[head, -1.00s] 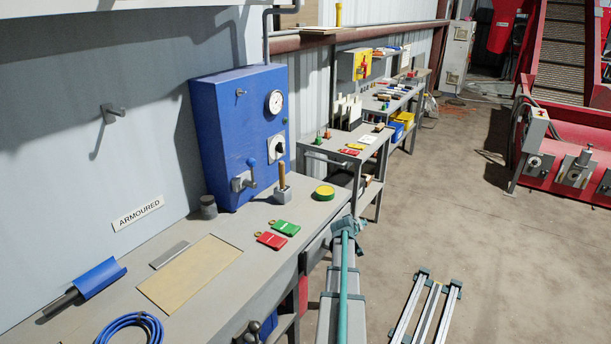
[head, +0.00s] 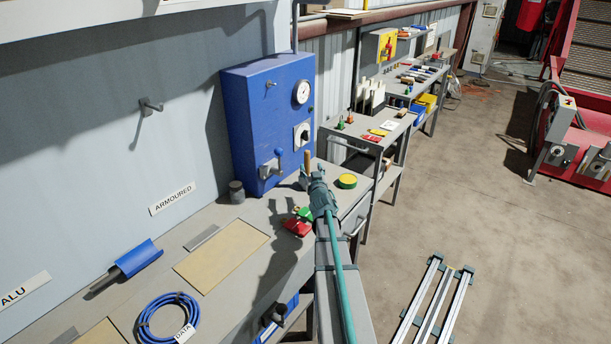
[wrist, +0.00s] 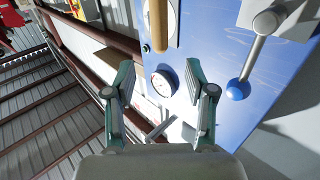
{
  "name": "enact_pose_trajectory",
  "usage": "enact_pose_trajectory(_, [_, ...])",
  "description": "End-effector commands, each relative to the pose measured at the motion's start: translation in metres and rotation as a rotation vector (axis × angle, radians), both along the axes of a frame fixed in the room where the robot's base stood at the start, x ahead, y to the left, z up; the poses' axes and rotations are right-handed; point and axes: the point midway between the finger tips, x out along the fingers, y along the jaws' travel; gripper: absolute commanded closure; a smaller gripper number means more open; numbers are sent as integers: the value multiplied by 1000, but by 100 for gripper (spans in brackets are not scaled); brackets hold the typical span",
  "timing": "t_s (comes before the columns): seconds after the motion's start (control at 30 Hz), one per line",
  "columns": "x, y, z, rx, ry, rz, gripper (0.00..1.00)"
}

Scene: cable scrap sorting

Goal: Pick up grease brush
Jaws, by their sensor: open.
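The grease brush (head: 307,158) shows as an upright wooden handle standing in a small grey holder on the bench, in front of the blue cabinet. Its lower part and holder are partly hidden by my gripper in the head view. In the wrist view the wooden handle (wrist: 158,24) is at the top centre, beyond the fingertips and not between them. My gripper (head: 318,178) is over the bench at the near side of the brush. In the wrist view my gripper (wrist: 160,68) is open and empty, its two fingers wide apart.
The blue cabinet (head: 262,125) with a gauge and lever stands close behind. A yellow-green tin (head: 347,181) is to the right. A dark cup (head: 237,192) stands left of the cabinet.

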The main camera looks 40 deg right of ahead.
Motion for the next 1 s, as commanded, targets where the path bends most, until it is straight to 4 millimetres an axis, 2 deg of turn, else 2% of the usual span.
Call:
enact_pose_trajectory(0.3, [40, -23, 1, -1, 2, -1, 45])
enact_pose_trajectory(0.57, [54, -30, 1, -3, 4, -2, 45])
enact_pose_trajectory(0.83, [86, -46, 2, -3, 4, -3, 45])
enact_pose_trajectory(1.0, [91, -48, 1, -3, 4, -3, 45])
